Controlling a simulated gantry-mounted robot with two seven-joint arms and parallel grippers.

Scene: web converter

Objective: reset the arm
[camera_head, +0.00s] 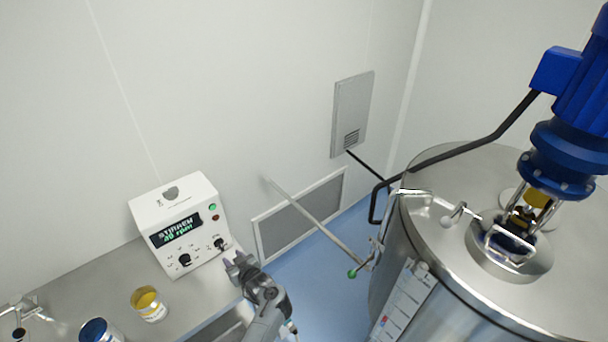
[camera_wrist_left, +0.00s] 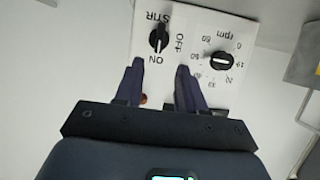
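My left gripper (camera_head: 234,262) is at the lower right corner of the white control box (camera_head: 172,196), just off its front face. In the left wrist view my left gripper (camera_wrist_left: 160,66) is open, with two dark fingers apart and nothing between them. The black STIR knob (camera_wrist_left: 158,40) lies just beyond the fingertips, between the ON and OFF labels, and does not appear gripped. The rpm knob (camera_wrist_left: 221,61) is to its right. The box's display (camera_head: 176,230) is lit and seems to read "STIRRER 40 rpm". My right gripper is not in view.
A yellow-topped can (camera_head: 149,304) and a blue-topped can (camera_head: 100,331) stand on the steel bench (camera_head: 70,275). A large steel tank (camera_head: 470,235) with a blue motor (camera_head: 572,125) stands at the right. A green-tipped rod (camera_head: 315,225) slants above the blue floor between them.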

